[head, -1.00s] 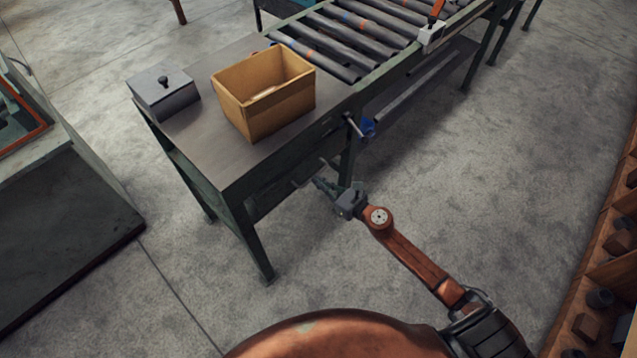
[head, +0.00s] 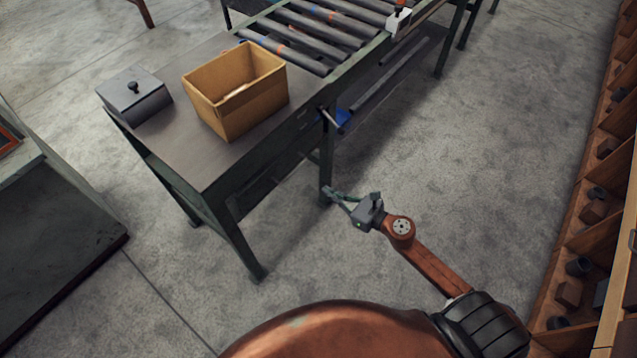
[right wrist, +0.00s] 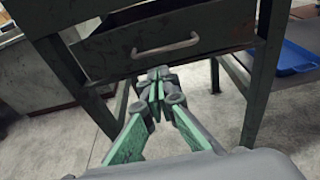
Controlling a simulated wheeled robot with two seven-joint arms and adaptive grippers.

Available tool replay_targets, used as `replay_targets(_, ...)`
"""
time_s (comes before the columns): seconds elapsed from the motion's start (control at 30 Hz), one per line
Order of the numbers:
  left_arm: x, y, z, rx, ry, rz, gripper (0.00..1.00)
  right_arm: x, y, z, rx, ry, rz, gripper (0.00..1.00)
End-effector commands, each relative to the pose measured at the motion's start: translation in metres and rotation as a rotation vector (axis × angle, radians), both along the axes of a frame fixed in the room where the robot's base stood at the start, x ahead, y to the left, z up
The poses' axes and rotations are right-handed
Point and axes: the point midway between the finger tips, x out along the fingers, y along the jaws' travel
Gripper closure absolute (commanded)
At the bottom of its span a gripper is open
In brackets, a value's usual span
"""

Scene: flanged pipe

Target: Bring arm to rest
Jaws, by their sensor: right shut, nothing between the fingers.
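My right gripper (head: 347,199) is in the head view, below and to the right of the work table (head: 185,160), over the floor near a table leg. In the right wrist view its green-sided fingers (right wrist: 160,100) meet at the tips, shut with nothing between them. There the gripper points at the table's front, below a drawer (right wrist: 150,48) with a metal handle, and I see no contact. My left gripper is not in view. The flanged pipe cannot be made out.
A roller conveyor (head: 325,38) adjoins the table. A wooden shelf (head: 590,210) with dark parts runs along the right. The floor between is clear.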

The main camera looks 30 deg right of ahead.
Motion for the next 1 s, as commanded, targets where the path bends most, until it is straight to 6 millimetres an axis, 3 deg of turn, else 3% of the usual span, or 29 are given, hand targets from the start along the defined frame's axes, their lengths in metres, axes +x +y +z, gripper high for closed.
replay_targets(0.33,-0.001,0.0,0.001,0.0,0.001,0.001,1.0,-0.005,-0.005,-0.002,0.013,0.009,-0.011,1.0)
replay_targets(0.47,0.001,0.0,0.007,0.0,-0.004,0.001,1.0,-0.005,-0.026,-0.029,0.154,0.101,-0.102,1.0)
replay_targets(0.57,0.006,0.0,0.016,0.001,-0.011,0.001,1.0,-0.013,-0.057,-0.075,0.379,0.237,-0.256,1.0)
replay_targets(0.63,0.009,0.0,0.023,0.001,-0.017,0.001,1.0,-0.026,-0.08,-0.117,0.564,0.344,-0.391,1.0)
replay_targets(0.77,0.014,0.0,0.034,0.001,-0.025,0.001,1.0,-0.066,-0.114,-0.198,0.89,0.513,-0.657,1.0)
replay_targets(0.87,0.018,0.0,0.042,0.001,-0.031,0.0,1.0,-0.107,-0.129,-0.256,1.115,0.613,-0.864,1.0)
replay_targets(1.0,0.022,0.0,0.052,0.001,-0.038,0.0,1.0,-0.179,-0.137,-0.33,1.392,0.715,-1.162,1.0)
